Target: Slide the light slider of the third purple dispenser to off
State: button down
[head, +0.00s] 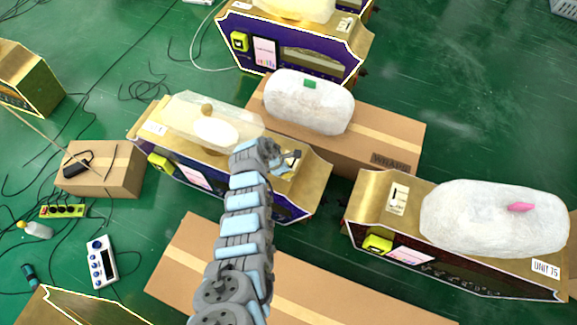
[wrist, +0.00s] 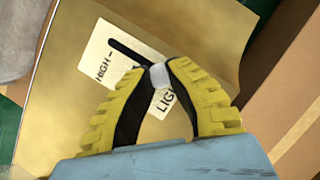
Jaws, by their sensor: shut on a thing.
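A gold-topped dispenser with a purple front (head: 283,207) stands mid-picture in the head view, and my arm reaches over its right end. My gripper (head: 290,158) is at its light panel there; the slider is too small to make out. In the wrist view, a pale label (wrist: 98,48) on the gold top reads HIGH and part of LIGHT. A dark slot (wrist: 126,50) runs down from its HIGH side. My gripper (wrist: 160,77) is shut on the small white slider knob (wrist: 159,74), some way along the slot from that end. My fingers hide the rest of the slot and any off mark.
Another purple dispenser (head: 290,60) stands at the back. A dark-fronted dispenser (head: 460,268) stands at the right. A bulky wrapped bundle (head: 310,100) lies on a cardboard box (head: 385,135) behind my gripper. Cables and boxes cover the floor at left.

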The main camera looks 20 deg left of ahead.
jog(key=shift+s+f, duration=0.1)
jog(key=shift+s, duration=0.05)
jog(key=c, duration=1.3)
grip_release()
jog(key=shift+c, duration=0.2)
jog(key=o, duration=0.4)
jog(key=shift+s+a+f, duration=0.1)
jog(key=shift+s, duration=0.2)
jog(key=shift+o, duration=0.2)
jog(key=shift+w, duration=0.2)
jog(key=shift+a+r, duration=0.15)
jog(key=shift+r, duration=0.55)
jog(key=v, duration=1)
jog(key=shift+s+r, duration=0.25)
jog(key=shift+r, duration=0.1)
